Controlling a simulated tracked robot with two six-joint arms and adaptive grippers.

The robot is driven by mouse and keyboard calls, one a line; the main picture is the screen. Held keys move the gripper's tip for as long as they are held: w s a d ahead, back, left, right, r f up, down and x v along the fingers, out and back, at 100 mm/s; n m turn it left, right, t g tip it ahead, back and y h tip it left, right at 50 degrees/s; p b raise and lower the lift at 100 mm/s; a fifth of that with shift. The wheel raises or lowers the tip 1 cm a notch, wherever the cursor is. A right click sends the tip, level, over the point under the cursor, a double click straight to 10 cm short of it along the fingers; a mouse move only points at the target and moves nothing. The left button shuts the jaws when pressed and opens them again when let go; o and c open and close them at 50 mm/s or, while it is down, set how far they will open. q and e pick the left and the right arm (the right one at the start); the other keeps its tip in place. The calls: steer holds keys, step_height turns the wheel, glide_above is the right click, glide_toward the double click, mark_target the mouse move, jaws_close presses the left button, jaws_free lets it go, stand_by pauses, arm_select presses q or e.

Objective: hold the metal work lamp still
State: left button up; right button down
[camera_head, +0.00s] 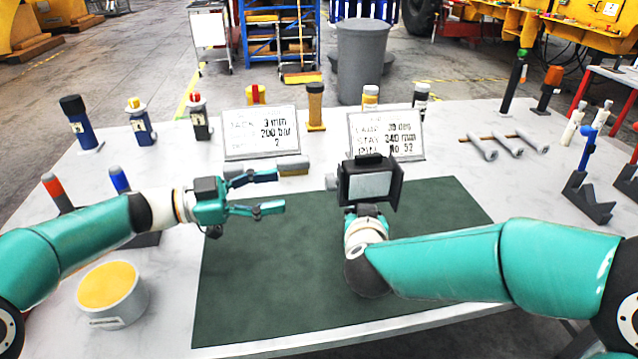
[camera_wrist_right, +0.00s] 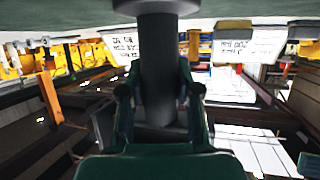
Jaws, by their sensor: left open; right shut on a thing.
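The metal work lamp (camera_head: 370,186) is a dark boxy head with a pale grey front panel and side flaps. It is above the dark green mat (camera_head: 260,290) in the head view. My right gripper (camera_head: 366,211) is just below the lamp head, mostly hidden by it and by my wrist. In the right wrist view the gripper (camera_wrist_right: 160,100) is shut on a dark grey upright cylinder of the lamp (camera_wrist_right: 158,60), one finger on each side. My left gripper (camera_head: 268,193) is open and empty, left of the lamp and apart from it, fingers pointing right.
Two printed cards (camera_head: 262,133) (camera_head: 385,135) stand behind the mat. Several bottles and pots line the back edge. A yellow-topped round tub (camera_head: 112,293) is at front left. Grey rods (camera_head: 505,147) lie at back right, beside dark holders (camera_head: 588,198). The mat's front is clear.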

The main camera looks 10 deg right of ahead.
mark_target(332, 182)
arm_select(q)
steer(key=d, duration=0.9)
steer(key=shift+w, duration=0.35)
steer(key=shift+c, duration=0.4)
jaws_close()
